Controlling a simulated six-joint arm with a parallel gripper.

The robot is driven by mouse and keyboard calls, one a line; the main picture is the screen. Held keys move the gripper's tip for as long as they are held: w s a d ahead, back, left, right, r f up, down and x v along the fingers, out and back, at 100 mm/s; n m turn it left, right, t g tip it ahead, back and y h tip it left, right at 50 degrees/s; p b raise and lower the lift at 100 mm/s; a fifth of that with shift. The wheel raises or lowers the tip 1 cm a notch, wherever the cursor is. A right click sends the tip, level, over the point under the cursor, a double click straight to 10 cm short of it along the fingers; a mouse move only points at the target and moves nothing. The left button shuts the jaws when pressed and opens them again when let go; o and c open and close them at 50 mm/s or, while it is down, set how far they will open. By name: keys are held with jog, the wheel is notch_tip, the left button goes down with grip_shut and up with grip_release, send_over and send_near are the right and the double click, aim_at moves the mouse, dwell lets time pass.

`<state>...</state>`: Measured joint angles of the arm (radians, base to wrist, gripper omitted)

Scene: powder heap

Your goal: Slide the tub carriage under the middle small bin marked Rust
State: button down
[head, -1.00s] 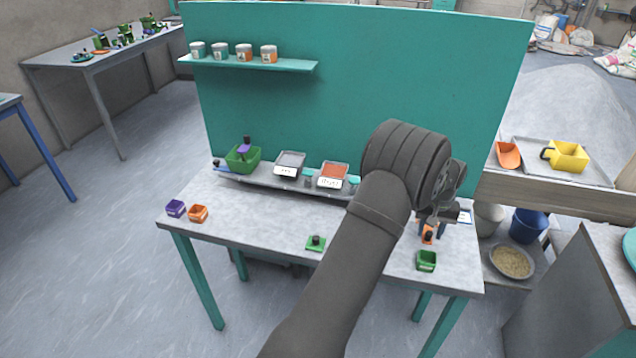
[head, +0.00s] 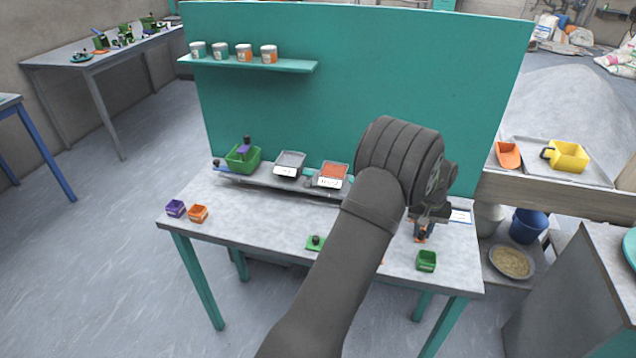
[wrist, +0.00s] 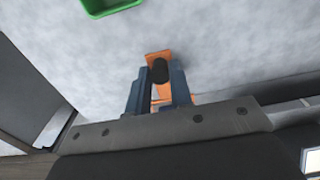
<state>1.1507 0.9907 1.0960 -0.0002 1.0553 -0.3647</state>
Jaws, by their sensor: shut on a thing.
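A green tub (head: 243,160) with a purple part and a black knob on it stands at the left end of the grey rail (head: 265,187), which looks like the carriage. Two small bins show over the rail: one of grey powder (head: 289,160) and one of rust-orange powder (head: 332,172). Their labels are too small to read; anything farther right is hidden by my arm. My gripper (wrist: 155,92), at the right of the table, is shut on an orange piece with a black knob (wrist: 160,70). It also shows in the head view (head: 422,228).
A purple cup (head: 175,208) and an orange cup (head: 198,213) stand at the table's left. A green plate with a black knob (head: 315,243) lies at the front middle. The left-middle tabletop is clear.

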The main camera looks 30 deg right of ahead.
jog(key=shift+w+a+r, duration=0.1)
jog(key=shift+w+a, duration=10.3)
jog(key=shift+w, duration=0.1)
jog(key=c, duration=1.4)
grip_release()
notch_tip(320, 180, up, 7)
jog(key=shift+r, duration=0.2)
jog(key=shift+f, duration=3.8)
jog(key=shift+s, duration=0.1)
jog(key=shift+o, duration=0.2)
